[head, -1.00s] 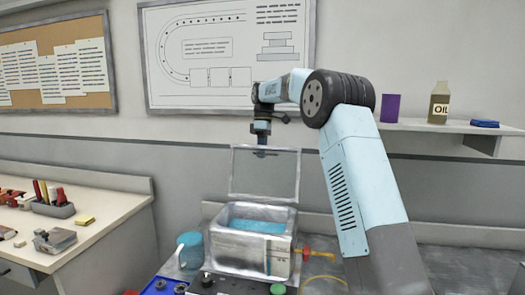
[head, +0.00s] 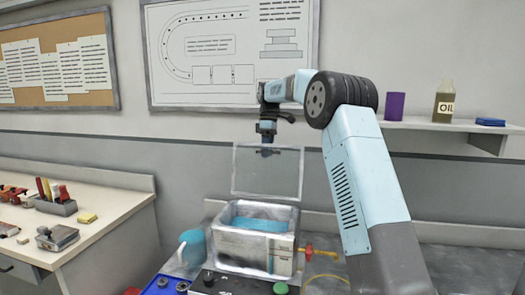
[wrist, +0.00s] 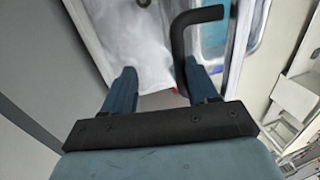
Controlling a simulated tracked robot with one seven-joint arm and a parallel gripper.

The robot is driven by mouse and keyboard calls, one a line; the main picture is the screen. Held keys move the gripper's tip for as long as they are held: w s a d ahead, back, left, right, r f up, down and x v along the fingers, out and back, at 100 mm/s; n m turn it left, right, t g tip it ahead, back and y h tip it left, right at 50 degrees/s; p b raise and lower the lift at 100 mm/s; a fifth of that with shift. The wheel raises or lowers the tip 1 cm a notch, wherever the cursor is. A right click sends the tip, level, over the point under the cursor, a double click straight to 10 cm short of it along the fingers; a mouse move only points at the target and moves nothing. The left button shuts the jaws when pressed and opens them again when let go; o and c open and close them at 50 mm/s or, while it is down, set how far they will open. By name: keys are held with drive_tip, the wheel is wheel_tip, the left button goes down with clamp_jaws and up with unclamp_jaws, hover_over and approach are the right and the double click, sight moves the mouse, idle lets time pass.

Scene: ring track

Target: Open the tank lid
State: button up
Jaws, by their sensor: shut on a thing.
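The tank (head: 262,243) stands on the bench, an open-topped clear box with blue liquid (head: 258,225) inside. Its lid (head: 268,176), a flat see-through panel with a pale frame, stands about upright at the back of the tank. My gripper (head: 266,150) is at the lid's upper part, pointing down, and is shut on the lid. In the wrist view the two fingers of my gripper (wrist: 161,82) stand apart, with a black bent bar (wrist: 180,35) running down beside the right finger. The exact contact is hidden.
A red and yellow valve (head: 318,252) sticks out at the tank's right. A blue container (head: 192,246) stands at its left, with a black panel (head: 243,283) in front. A wall shelf (head: 410,125) holds an oil bottle (head: 443,106). A side bench (head: 105,215) is at left.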

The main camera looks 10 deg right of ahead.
drive_tip(key=shift+d, duration=0.1)
drive_tip(key=shift+w, duration=0.1)
drive_tip(key=v, duration=1.1)
drive_tip(key=shift+r, duration=0.35)
